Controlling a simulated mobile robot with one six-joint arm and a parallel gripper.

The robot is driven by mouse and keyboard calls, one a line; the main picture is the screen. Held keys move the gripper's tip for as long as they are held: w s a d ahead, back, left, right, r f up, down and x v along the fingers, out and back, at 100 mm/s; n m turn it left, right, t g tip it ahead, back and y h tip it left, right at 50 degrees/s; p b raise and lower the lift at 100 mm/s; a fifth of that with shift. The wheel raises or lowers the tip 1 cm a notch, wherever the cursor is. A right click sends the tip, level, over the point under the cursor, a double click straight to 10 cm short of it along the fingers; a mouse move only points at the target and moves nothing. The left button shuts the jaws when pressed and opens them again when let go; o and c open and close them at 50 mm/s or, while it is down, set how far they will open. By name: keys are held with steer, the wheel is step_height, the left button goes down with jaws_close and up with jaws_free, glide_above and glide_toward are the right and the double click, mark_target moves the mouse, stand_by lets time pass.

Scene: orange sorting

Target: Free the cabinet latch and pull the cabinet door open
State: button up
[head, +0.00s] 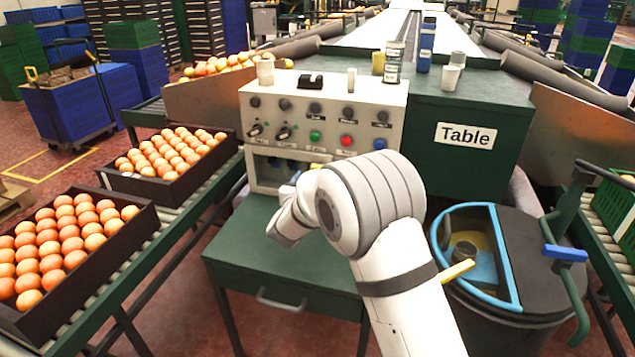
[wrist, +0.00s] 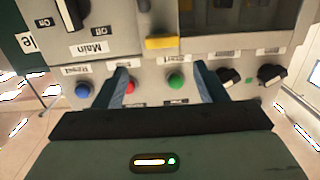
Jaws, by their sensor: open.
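The grey cabinet (head: 320,105) stands on the green table, with knobs and coloured buttons on its front. Below the buttons is a framed window or door (head: 262,175), partly hidden by my arm; bluish things show behind it. The wrist view is upside down and shows the frame (wrist: 222,48) at upper right. A yellow block (wrist: 160,42), which looks like the latch, sits on the frame beside it. My gripper (wrist: 162,78) is open and empty, its fingers either side of the red and green buttons, pointing toward the yellow block. I cannot tell whether they touch the panel.
A red button (wrist: 129,87), green button (wrist: 176,82), blue button (wrist: 83,90) and black knobs (wrist: 229,77) lie close around my fingers. Cups and bottles (head: 394,62) stand on top.

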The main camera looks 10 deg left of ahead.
steer(key=w+f, duration=0.1)
steer(key=w, duration=0.6)
steer(key=shift+w+a+h+b, duration=0.2)
steer(key=shift+w+h+b, duration=0.1)
steer(key=shift+b, duration=0.15)
steer(key=shift+f, duration=0.1)
steer(key=shift+c, duration=0.5)
